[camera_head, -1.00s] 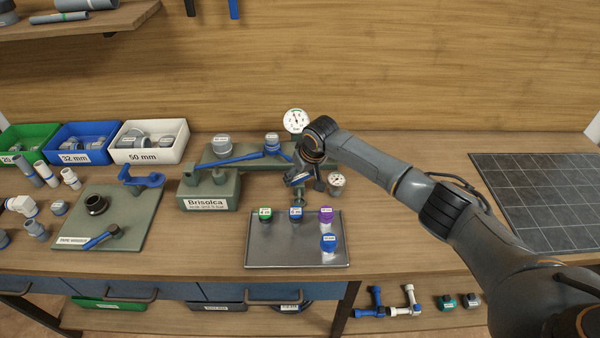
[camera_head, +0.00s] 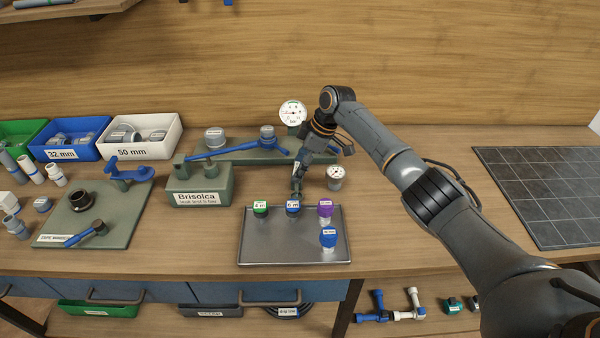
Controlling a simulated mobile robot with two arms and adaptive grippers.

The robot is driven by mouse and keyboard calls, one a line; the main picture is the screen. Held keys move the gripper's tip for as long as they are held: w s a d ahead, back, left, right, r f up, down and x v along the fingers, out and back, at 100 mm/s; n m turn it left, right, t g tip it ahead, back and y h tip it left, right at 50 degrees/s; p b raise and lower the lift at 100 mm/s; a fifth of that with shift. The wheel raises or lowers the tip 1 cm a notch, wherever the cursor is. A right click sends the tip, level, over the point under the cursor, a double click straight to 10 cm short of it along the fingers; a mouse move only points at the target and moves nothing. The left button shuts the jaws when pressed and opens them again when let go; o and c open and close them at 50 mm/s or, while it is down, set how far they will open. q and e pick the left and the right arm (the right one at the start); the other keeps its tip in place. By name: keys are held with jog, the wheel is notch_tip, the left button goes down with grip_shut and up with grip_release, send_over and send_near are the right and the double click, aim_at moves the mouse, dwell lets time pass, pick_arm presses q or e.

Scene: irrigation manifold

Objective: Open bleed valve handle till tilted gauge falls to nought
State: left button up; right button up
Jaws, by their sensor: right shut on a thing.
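My right gripper (camera_head: 297,187) points down in front of the green manifold base (camera_head: 240,157), just behind the blue-capped "6 m" piece (camera_head: 293,209). It is shut on a small part that its fingers mostly hide; by its place this is the bleed valve handle, though its angle cannot be read. The small tilted gauge (camera_head: 335,173) stands just right of the fingers, its needle too small to read. A larger upright gauge (camera_head: 293,113) stands at the back of the manifold. Blue levers (camera_head: 214,154) lie along the manifold, left of my gripper. My left gripper is out of view.
A metal tray (camera_head: 267,248) with green, blue and purple capped pieces lies in front. The Brisolca block (camera_head: 199,190) and a green board (camera_head: 125,217) with fittings are left. Fitting bins (camera_head: 172,137) stand behind. A dark tiled mat (camera_head: 555,200) lies right.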

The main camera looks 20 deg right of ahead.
jog(key=shift+f+n+g+b, duration=0.1)
jog(key=shift+n+g+b, duration=0.2)
jog(key=shift+n+b, duration=0.5)
jog(key=o, duration=1.2)
jog(key=shift+c, duration=0.2)
jog(key=shift+w, duration=0.1)
jog(key=v, duration=1.2)
